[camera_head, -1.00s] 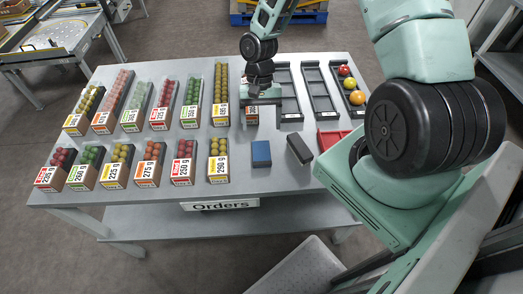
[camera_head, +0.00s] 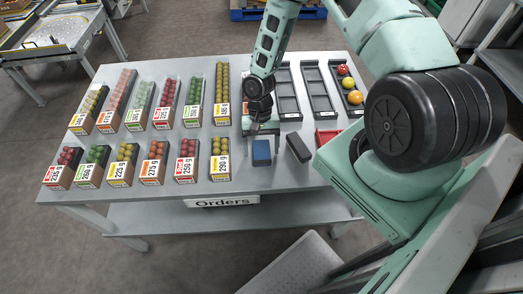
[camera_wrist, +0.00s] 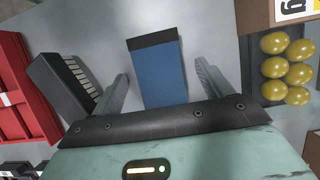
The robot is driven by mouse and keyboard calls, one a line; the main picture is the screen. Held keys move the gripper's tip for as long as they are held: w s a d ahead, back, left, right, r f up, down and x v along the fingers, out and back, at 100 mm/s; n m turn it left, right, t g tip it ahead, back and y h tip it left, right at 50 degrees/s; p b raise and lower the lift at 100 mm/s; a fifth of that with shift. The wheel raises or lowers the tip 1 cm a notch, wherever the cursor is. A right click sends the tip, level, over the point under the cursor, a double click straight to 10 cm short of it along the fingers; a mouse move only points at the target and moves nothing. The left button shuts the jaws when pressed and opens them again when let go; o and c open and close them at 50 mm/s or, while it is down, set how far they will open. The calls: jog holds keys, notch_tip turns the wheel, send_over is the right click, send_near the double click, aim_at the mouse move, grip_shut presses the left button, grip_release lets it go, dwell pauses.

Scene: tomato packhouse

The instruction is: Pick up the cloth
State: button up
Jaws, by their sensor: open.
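The cloth (camera_head: 261,153) is a small blue block-like piece with a dark end, lying on the table near its front edge. In the wrist view the cloth (camera_wrist: 158,78) lies between the two fingers, with bare table on both sides. My gripper (camera_head: 262,132) is above and just behind the cloth in the head view. In the wrist view my gripper (camera_wrist: 162,72) is open, one finger on each side of the cloth, and neither is seen touching it. The near end of the cloth is hidden by the gripper body.
A dark brush (camera_head: 298,148) lies close to the right of the cloth, and a red tray (camera_head: 327,138) is beyond it. Punnets of tomatoes (camera_head: 220,160) stand to the left. Black trays (camera_head: 318,92) lie behind. The strip in front of the cloth is clear.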

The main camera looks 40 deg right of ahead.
aim_at(261, 149)
jog(key=shift+f, duration=0.2)
dwell(0.3)
jog(key=c, duration=1.1)
jog(key=shift+o, duration=0.2)
jog(key=shift+r, duration=0.15)
notch_tip(261, 149, up, 10)
jog(key=b, duration=0.2)
